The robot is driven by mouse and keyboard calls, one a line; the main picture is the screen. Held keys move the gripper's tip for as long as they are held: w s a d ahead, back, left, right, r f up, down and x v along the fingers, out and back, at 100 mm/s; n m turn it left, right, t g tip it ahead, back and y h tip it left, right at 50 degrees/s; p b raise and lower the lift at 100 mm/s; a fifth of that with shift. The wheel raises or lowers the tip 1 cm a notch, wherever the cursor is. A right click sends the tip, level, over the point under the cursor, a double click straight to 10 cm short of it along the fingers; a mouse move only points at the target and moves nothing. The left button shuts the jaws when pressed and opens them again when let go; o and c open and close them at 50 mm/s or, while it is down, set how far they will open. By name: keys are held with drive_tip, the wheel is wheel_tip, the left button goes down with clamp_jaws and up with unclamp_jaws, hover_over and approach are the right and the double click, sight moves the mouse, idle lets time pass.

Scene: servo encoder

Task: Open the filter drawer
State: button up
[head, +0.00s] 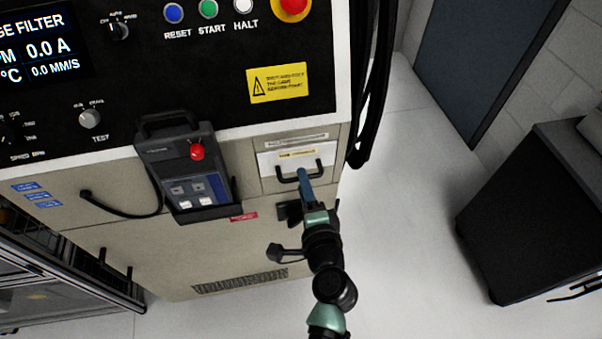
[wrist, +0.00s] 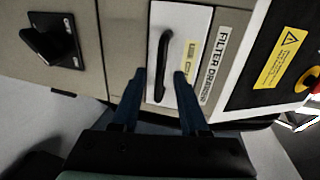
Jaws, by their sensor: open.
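The filter drawer (head: 269,163) is a white-fronted panel with a black bar handle (head: 299,171), set in the beige cabinet below the control panel. The drawer looks shut. My gripper (head: 303,172) is at the handle in the head view. In the wrist view its two blue fingers (wrist: 160,76) are open, one to each side of the handle's near end. I cannot tell whether they touch it.
A black latch (wrist: 48,40) sits on the cabinet beside the drawer. A pendant (head: 183,165) with a red button hangs left of the drawer. Black cables (head: 372,85) run down the cabinet's right edge. A dark cabinet (head: 530,215) stands at right, with clear floor (head: 400,220) between.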

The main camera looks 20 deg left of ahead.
sight(278, 162)
drive_tip(key=shift+x, duration=1.45)
clamp_jaws()
idle(0.4)
